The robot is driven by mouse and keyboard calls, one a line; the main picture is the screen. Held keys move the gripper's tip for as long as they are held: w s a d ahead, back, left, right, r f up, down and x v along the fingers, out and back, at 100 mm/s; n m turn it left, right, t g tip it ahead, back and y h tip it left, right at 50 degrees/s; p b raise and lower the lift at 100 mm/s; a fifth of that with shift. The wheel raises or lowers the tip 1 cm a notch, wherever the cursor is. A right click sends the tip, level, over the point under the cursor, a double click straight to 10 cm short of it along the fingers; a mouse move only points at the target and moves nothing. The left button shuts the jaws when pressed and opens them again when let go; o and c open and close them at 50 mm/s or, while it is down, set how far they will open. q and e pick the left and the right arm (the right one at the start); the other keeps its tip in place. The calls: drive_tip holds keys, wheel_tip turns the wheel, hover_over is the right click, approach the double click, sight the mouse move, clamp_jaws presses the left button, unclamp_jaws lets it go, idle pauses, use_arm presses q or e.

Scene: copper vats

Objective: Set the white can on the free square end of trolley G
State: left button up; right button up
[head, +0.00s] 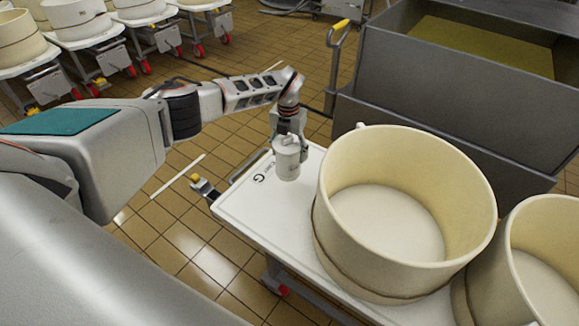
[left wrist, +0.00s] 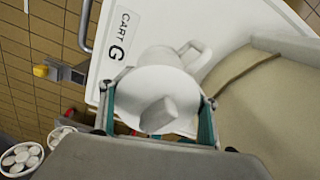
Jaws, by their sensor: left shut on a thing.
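The white can (head: 286,163) is upright over the free square end of trolley G (head: 262,205), beside the "G" label. I cannot tell whether its base touches the top or hangs just above it. My left gripper (head: 290,137) comes down from above and is shut on the can. In the left wrist view, the can (left wrist: 178,82) shows its round lid, knob and side handle between the gripper's two fingers (left wrist: 157,112). The "CART G" label (left wrist: 120,35) lies on the trolley top (left wrist: 160,22) close to it. My right gripper is not in view.
A large cream round mould (head: 405,215) stands on the trolley just right of the can, with another mould (head: 540,255) beyond. A grey metal vat (head: 440,85) stands behind. Other trolleys with moulds (head: 80,20) stand at the back left. Tiled floor is open left of the trolley.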

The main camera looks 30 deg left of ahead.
use_arm(q)
drive_tip(key=shift+f, duration=1.25)
drive_tip(key=shift+f+b, duration=0.3)
wheel_tip(320, 180, down, 4)
drive_tip(key=shift+r+b, duration=0.2)
drive_tip(key=shift+b, duration=0.4)
drive_tip(key=c, duration=0.5)
drive_tip(key=o, duration=2)
drive_tip(key=shift+o, duration=0.2)
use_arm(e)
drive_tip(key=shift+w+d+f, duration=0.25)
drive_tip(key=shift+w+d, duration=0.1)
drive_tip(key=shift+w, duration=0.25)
use_arm(q)
drive_tip(key=shift+r, duration=0.1)
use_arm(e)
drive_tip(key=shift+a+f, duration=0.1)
